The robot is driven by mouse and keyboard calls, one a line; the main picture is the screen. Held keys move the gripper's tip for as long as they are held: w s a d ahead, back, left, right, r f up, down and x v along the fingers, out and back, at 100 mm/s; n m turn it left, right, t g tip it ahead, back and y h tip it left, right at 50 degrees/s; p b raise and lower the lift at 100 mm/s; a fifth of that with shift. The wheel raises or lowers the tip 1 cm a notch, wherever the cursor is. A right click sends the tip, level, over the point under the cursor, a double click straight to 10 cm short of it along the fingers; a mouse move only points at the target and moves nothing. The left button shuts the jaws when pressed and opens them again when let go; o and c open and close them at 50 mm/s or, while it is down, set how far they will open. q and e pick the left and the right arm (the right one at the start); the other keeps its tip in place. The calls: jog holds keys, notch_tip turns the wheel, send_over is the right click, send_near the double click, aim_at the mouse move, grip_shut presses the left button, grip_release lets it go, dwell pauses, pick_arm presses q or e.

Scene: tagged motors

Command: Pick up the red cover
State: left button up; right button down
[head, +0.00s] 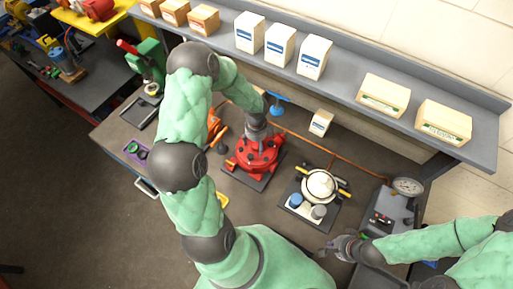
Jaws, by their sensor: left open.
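The red cover (243,160) is round with knobs around its edge and sits on a dark plate (234,172) on the bench. My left gripper (258,138) is open and points down over the top of the red cover. It hides part of the cover, and I cannot tell whether it touches it. My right gripper (328,248) is apart from the cover, low at the right; its fingers are too small to read.
A white round part with yellow handles (320,186) stands on a dark plate to the right. A grey machine with a gauge (392,212) is at the far right. A shelf (345,82) with several boxes overhangs the back. An orange tool (214,128) lies left of the cover.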

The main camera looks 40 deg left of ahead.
pick_arm(q)
jog(key=shift+f, duration=0.55)
grip_shut()
jog(key=shift+r, duration=0.1)
